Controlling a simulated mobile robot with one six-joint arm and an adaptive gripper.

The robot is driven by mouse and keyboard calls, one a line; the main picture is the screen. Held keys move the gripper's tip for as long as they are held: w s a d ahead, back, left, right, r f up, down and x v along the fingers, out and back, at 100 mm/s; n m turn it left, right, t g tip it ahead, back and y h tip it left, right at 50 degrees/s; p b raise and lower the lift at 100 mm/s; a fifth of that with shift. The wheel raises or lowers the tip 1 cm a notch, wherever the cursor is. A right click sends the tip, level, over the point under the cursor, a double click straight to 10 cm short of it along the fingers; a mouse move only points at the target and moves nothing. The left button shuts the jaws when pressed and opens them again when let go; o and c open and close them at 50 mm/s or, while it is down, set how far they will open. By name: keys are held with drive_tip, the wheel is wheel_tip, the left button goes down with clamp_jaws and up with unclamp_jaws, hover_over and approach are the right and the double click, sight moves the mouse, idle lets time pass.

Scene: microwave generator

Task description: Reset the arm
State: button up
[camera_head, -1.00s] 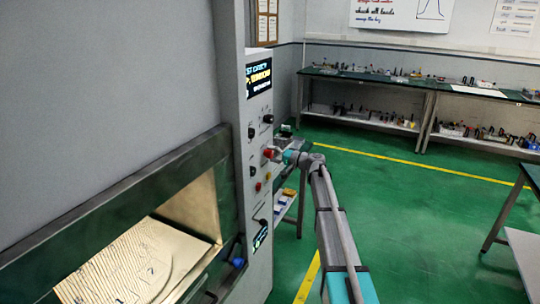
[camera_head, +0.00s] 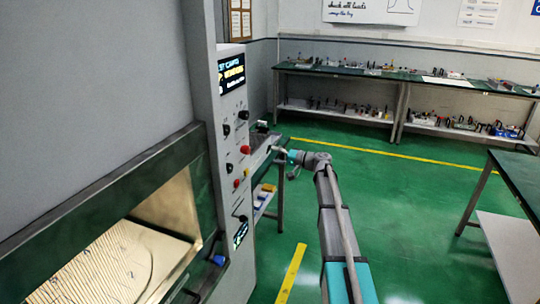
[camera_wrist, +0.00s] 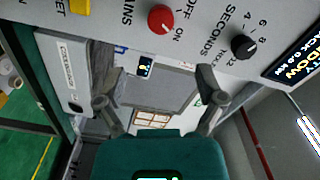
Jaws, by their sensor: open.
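My gripper (camera_wrist: 162,102) is open and empty in the wrist view, its two grey fingers spread apart. In the head view my gripper (camera_head: 276,149) is small, at the end of my arm just right of the control panel (camera_head: 236,120). The wrist view shows the panel along its top, with a red mains knob (camera_wrist: 161,18) and a black seconds knob (camera_wrist: 243,46) above the fingers. A gap shows between the fingers and the knobs. In the head view the red knob (camera_head: 245,149) sits on the panel, left of my gripper.
The machine's lit chamber (camera_head: 120,255) is open at lower left. A side bench (camera_head: 262,165) stands behind the panel. Long benches (camera_head: 400,80) with many small items line the back wall. A table (camera_head: 515,180) stands at right. Green floor between them is clear.

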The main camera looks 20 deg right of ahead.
idle(0.3)
drive_tip(key=s+a+f+n+g+h, duration=0.1)
drive_tip(key=s+a+f+g+h, duration=0.25)
drive_tip(key=s+a+f, duration=0.4)
drive_tip(key=s+a+f+n+g+h, duration=0.2)
drive_tip(key=s+a+f+g, duration=0.25)
drive_tip(key=s, duration=0.65)
drive_tip(key=s+f+g+h, duration=0.1)
drive_tip(key=s+f+h, duration=0.1)
drive_tip(key=s, duration=0.4)
drive_tip(key=s+f+h, duration=0.2)
drive_tip(key=s+h, duration=0.2)
drive_tip(key=s, duration=0.3)
drive_tip(key=s+d+f+g+h, duration=0.1)
drive_tip(key=s+f+h, duration=0.1)
drive_tip(key=s, duration=0.5)
drive_tip(key=shift+f+g+h, duration=0.25)
drive_tip(key=shift+g+h, duration=0.05)
drive_tip(key=shift+h, duration=0.25)
